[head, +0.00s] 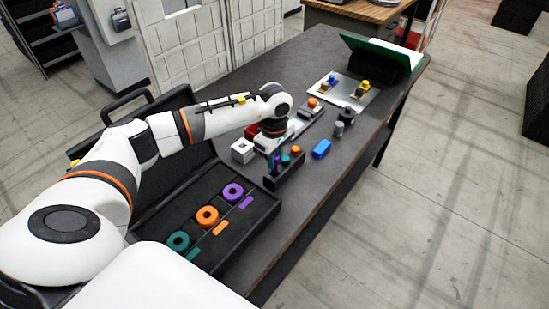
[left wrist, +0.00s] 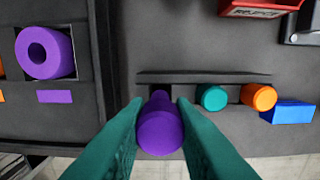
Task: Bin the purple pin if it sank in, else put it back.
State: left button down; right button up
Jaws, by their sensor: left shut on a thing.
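The purple pin (left wrist: 160,132) is between the teal fingers of my left gripper (left wrist: 158,118), which is shut on it. The pin looks nearer the camera than the other pins; its far end lines up with the left end of the dark rack (left wrist: 180,77). I cannot tell whether that end is in a slot or above it. In the head view my left gripper (head: 275,154) is over the rack (head: 290,175). A red bin (left wrist: 262,8) with partly cut-off lettering is at the top of the wrist view. My right gripper is not in view.
The rack also holds a teal pin (left wrist: 213,97) and an orange pin (left wrist: 258,97). A blue block (head: 321,149) lies right of it. An open case (head: 150,222) with purple, orange and teal rings is nearer. A metal plate (head: 345,91) with fixtures stands farther back.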

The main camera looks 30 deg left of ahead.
pick_arm(q)
jog(key=shift+f+b, duration=1.1)
jog(key=shift+f, duration=0.1)
dwell(0.4)
jog(key=c, duration=0.7)
grip_release()
jog(key=shift+c, duration=0.2)
jog(key=shift+r, duration=0.1)
jog(key=shift+r+p, duration=2.25)
jog(key=shift+r, duration=2.2)
